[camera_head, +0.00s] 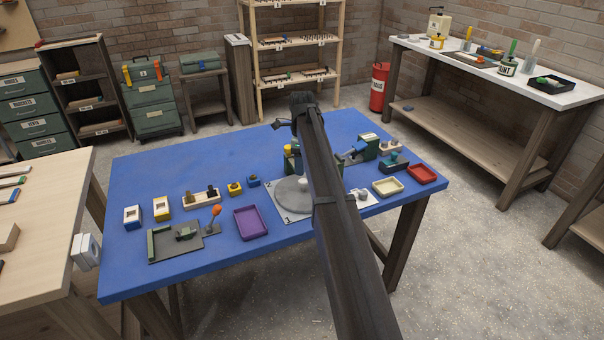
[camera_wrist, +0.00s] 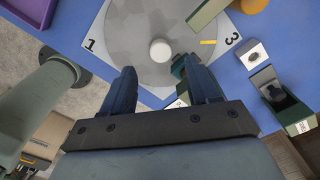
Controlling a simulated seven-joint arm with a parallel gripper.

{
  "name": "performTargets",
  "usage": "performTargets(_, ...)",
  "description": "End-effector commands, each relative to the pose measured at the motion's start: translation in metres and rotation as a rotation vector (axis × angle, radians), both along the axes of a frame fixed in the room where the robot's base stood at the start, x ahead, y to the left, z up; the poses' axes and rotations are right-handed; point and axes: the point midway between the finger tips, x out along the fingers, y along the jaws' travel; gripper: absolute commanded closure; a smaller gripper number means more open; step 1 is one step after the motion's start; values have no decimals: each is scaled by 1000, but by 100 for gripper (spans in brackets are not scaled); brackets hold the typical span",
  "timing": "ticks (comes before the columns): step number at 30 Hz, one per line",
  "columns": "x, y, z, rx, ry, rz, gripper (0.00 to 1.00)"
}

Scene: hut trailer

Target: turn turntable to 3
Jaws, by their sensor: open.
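The turntable (camera_head: 288,192) is a grey disc on a white base plate, partly hidden behind my arm in the head view. In the wrist view the disc (camera_wrist: 120,45) has a pale round knob (camera_wrist: 160,50) on it. A "1" label (camera_wrist: 91,44) is on the plate at left and a "3" label (camera_wrist: 232,38) at right. A short yellow mark (camera_wrist: 208,42) appears near the disc's right side, close to the "3". My gripper (camera_wrist: 158,73) is open, its two dark blue fingers apart, with the knob beyond and between them. A dark green piece (camera_wrist: 180,66) shows beside the right finger.
The turntable is on a blue table (camera_head: 140,180). A green block (camera_wrist: 207,12) is near the disc's far edge. Small fixtures crowd its right side.

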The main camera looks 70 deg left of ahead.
Motion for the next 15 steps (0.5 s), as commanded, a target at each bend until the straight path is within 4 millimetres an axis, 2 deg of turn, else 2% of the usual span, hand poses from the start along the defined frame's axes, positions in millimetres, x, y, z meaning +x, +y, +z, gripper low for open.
performTargets(1, 0, 1, 11, 2, 0, 0, 40)
performTargets(6, 0, 1, 40, 1, 0, 0, 40)
performTargets(9, 0, 1, 54, 1, -1, 0, 40)
performTargets(15, 0, 0, 68, 0, 0, 0, 40)
